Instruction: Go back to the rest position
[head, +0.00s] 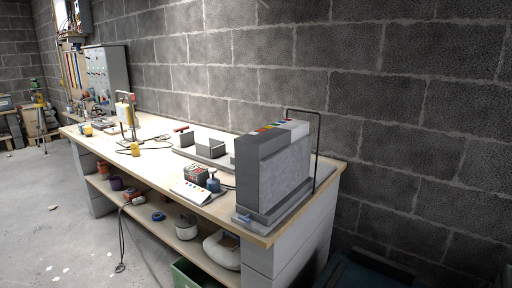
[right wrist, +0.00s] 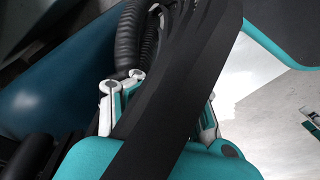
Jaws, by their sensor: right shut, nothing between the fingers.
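My right gripper (right wrist: 160,100) shows in the right wrist view as teal housing with grey metal links to either side of a wide black band. It is shut with nothing held. The black band crosses the picture and hides much of the fingers, so the fingertips are not clear. Neither gripper shows in the head view, and my left gripper is in no view.
A long workbench (head: 150,128) stands along the grey block wall (head: 260,80). A grey block-like unit (head: 272,165) stands at its near end. Small boxes, tools and a yellow device (head: 125,112) lie on it. A lower shelf (head: 165,215) holds containers. Floor (head: 45,190) at left is mostly clear.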

